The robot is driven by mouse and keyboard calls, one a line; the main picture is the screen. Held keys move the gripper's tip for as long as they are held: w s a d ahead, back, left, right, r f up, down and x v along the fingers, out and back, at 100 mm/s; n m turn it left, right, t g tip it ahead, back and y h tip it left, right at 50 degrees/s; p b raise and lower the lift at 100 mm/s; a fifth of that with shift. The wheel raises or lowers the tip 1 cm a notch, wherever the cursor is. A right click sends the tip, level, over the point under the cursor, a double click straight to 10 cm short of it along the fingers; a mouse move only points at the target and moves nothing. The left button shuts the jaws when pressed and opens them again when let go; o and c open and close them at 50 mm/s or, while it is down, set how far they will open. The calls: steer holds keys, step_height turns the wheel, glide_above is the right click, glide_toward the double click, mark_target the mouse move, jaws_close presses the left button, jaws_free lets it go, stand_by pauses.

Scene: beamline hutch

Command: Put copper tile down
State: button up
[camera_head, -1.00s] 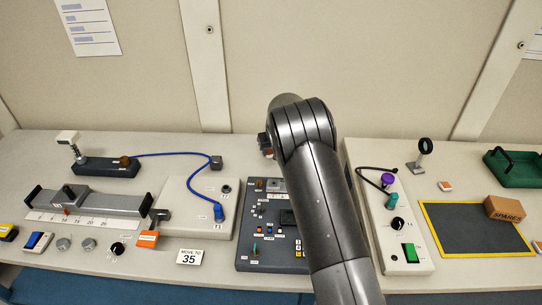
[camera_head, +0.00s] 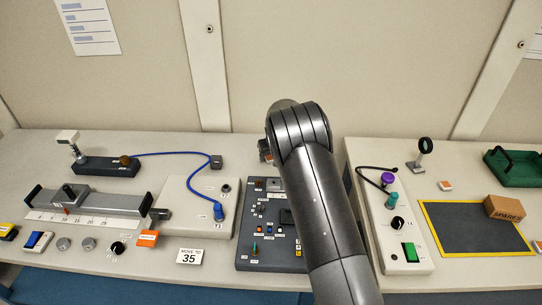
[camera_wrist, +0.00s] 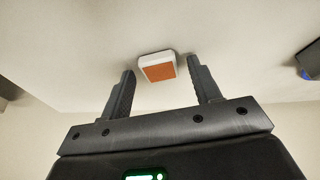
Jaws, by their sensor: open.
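The copper tile (camera_wrist: 159,72) shows in the wrist view as a small white-edged block with an orange-brown face, on a pale surface. My gripper (camera_wrist: 161,68) is open, with one dark finger on each side of the tile's line. The tile appears just beyond or level with the fingertips, and I see a gap on both sides. In the head view my arm covers most of the gripper, and I cannot pick out this tile there.
In the head view a dark control panel (camera_head: 259,255) lies left of my arm. A pale box with knobs (camera_head: 410,265) is on its right. Farther right are a dark yellow-edged mat (camera_head: 460,228), a brown SPARES box (camera_head: 503,207) and a green tray (camera_head: 515,180). A small orange-topped white block (camera_head: 446,185) lies above the mat.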

steer(key=s+d+r+m, duration=0.1)
steer(key=s+d+r, duration=0.2)
steer(key=s+r, duration=0.35)
steer(key=s+d+r, duration=0.3)
steer(key=r, duration=0.6)
steer(key=s+d+r+m, duration=0.1)
steer(key=s+d+r, duration=0.2)
steer(key=s+r, duration=0.35)
steer(key=s+d+r, duration=0.5)
steer(key=s+r, duration=0.3)
steer(key=s, duration=0.2)
steer(key=s+d+m, duration=0.1)
steer(key=s+d, duration=0.1)
steer(key=s, duration=1)
steer(key=s+d+f+m+t+h, duration=0.1)
steer(key=s+d, duration=0.2)
steer(key=s, duration=0.8)
steer(key=shift+s+f+m+t+h, duration=0.2)
steer(key=shift+s+m+t+h, duration=0.1)
steer(key=shift+s, duration=0.1)
steer(key=shift+o, duration=0.5)
steer(key=shift+d, duration=0.1)
